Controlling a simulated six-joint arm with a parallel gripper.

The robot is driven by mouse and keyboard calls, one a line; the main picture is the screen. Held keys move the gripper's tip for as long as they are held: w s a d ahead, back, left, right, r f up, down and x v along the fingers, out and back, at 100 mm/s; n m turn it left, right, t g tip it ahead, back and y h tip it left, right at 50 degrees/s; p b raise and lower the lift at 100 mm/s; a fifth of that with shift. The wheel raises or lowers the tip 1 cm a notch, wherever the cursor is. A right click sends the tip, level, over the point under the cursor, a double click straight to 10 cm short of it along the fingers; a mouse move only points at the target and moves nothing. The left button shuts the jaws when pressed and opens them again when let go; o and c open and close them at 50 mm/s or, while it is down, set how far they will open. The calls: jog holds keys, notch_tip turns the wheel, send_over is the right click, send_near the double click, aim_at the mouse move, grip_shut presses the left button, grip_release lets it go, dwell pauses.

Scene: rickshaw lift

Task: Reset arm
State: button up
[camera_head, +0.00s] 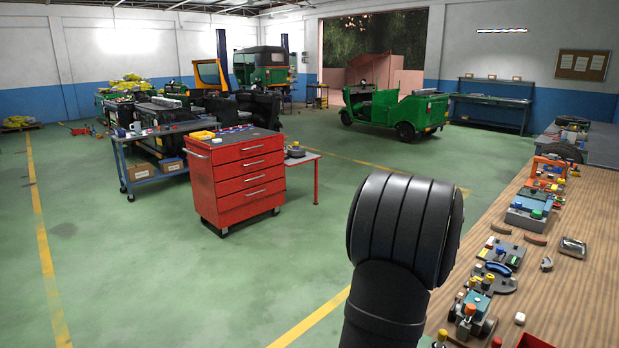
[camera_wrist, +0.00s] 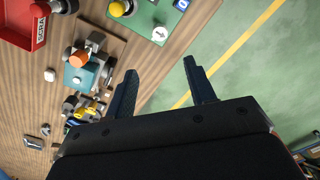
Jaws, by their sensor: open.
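My arm shows in the head view as a black rounded link rising from the bottom, left of the workbench. The gripper itself cannot be made out there. In the wrist view my gripper (camera_wrist: 160,82) shows two dark fingers set wide apart with nothing between them. It is open, near the edge of the wooden workbench (camera_wrist: 30,95), with one finger over the bench side and the other over the green floor. In the head view the workbench (camera_head: 590,220) runs along the right side.
Several small fixtures stand on the bench, including a teal block with an orange knob (camera_wrist: 80,72), a green plate (camera_wrist: 150,22) and a red tray (camera_wrist: 25,22). A red tool cabinet (camera_head: 238,178) stands on the floor, with a green rickshaw (camera_head: 400,112) behind. Green floor between is clear.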

notch_tip(320, 180, down, 15)
jog(key=shift+r, duration=0.2)
jog(key=m, duration=0.3)
jog(key=shift+m, duration=0.4)
jog(key=m, duration=0.4)
jog(key=shift+m, duration=0.4)
jog(key=m, duration=0.4)
jog(key=shift+m, duration=2.3)
